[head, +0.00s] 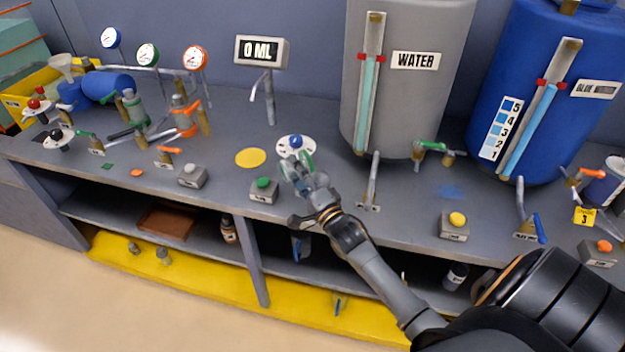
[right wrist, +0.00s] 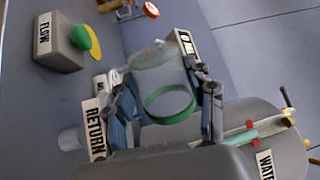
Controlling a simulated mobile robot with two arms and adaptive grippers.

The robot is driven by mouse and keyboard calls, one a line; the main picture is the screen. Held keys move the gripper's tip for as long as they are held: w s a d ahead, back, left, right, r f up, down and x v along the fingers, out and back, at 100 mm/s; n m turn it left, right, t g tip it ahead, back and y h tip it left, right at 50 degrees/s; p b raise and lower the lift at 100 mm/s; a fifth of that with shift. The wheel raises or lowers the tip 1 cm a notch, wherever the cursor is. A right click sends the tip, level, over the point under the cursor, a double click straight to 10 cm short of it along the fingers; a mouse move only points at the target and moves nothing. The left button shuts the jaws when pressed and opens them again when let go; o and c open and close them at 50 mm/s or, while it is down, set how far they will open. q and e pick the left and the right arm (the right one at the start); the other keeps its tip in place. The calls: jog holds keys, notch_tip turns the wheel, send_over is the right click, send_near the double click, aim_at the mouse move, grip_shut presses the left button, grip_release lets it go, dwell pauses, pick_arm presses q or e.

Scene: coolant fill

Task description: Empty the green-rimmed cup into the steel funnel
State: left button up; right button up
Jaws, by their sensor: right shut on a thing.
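The clear green-rimmed cup (right wrist: 163,78) is between the two fingers of my right gripper (right wrist: 165,105), which is shut on it. In the head view the cup's green rim (head: 307,161) shows at my right gripper (head: 298,172), above the bench by the white disc with a blue knob. The cup looks tilted there. I cannot tell what is in it. A pale funnel-shaped thing (head: 60,64) stands at the far left by the yellow bin; I cannot tell whether it is the steel funnel. My left gripper is not in view.
The 0 ML display (head: 261,51) stands above a spout (head: 267,97). The white disc (head: 296,148), yellow disc (head: 250,158) and green-button box (head: 264,190) are close to my gripper. The grey WATER tank (head: 408,100) and blue tank (head: 545,90) stand right.

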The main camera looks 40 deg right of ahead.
jog(key=shift+d+f+m, duration=0.1)
jog(key=shift+f+m, duration=0.05)
jog(key=shift+m, duration=0.25)
dwell(0.3)
